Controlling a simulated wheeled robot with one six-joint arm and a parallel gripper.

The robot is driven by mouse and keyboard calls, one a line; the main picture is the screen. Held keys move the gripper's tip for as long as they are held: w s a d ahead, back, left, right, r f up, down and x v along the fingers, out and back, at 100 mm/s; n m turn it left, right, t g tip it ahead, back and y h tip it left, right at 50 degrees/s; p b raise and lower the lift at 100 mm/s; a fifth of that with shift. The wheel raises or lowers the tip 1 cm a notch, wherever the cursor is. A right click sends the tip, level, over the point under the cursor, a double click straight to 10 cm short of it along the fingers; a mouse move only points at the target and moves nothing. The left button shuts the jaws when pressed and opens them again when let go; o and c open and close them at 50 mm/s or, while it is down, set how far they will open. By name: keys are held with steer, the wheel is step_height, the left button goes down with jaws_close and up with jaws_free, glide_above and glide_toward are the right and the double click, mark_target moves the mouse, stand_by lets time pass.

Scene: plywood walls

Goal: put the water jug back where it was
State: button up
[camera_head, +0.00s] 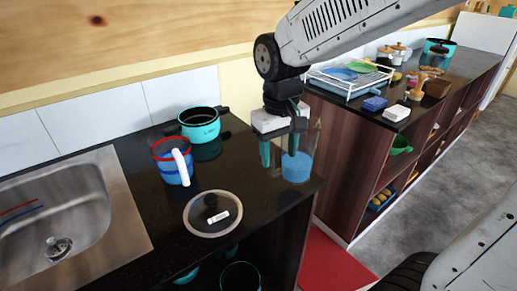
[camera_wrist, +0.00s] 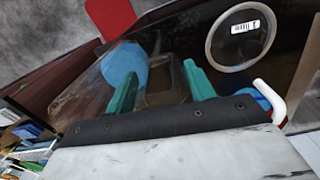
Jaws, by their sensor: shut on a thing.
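A clear jug with blue water (camera_head: 298,167) is at the right end of the dark counter, near its edge. My gripper (camera_head: 279,158) points down there, its teal fingers shut on the jug. In the wrist view the clear jug (camera_wrist: 123,63) shows at the fingertips (camera_wrist: 160,70), its blue water to the left. I cannot tell whether its base touches the counter. A second jug, blue with a red rim and white handle (camera_head: 181,165), stands upright further left on the counter, apart from my gripper.
A teal pot (camera_head: 200,124) stands at the back of the counter. A round glass lid (camera_head: 213,214) lies in front. The steel sink (camera_head: 125,215) is at left. A second counter with a dish rack (camera_head: 350,80) lies beyond a gap at right, with a red mat (camera_head: 335,265) on the floor.

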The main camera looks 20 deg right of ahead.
steer(key=w+a+f, duration=0.2)
steer(key=w, duration=0.3)
steer(key=w+a+f, duration=0.2)
steer(key=w, duration=0.3)
steer(key=shift+w+f, duration=0.25)
steer(key=shift+w, duration=0.05)
steer(key=shift+a+f, duration=0.15)
steer(key=o, duration=1.6)
steer(key=shift+o, duration=0.2)
step_height(320, 180, up, 12)
steer(key=s+d+f, duration=0.1)
steer(key=s+d, duration=0.2)
steer(key=s, duration=0.6)
steer(key=s+d+f+m, duration=0.1)
steer(key=s+d, duration=0.3)
steer(key=s, duration=0.5)
steer(key=s+d+f+m+t, duration=0.1)
steer(key=s+d, duration=0.2)
steer(key=s, duration=0.7)
steer(key=shift+d, duration=0.25)
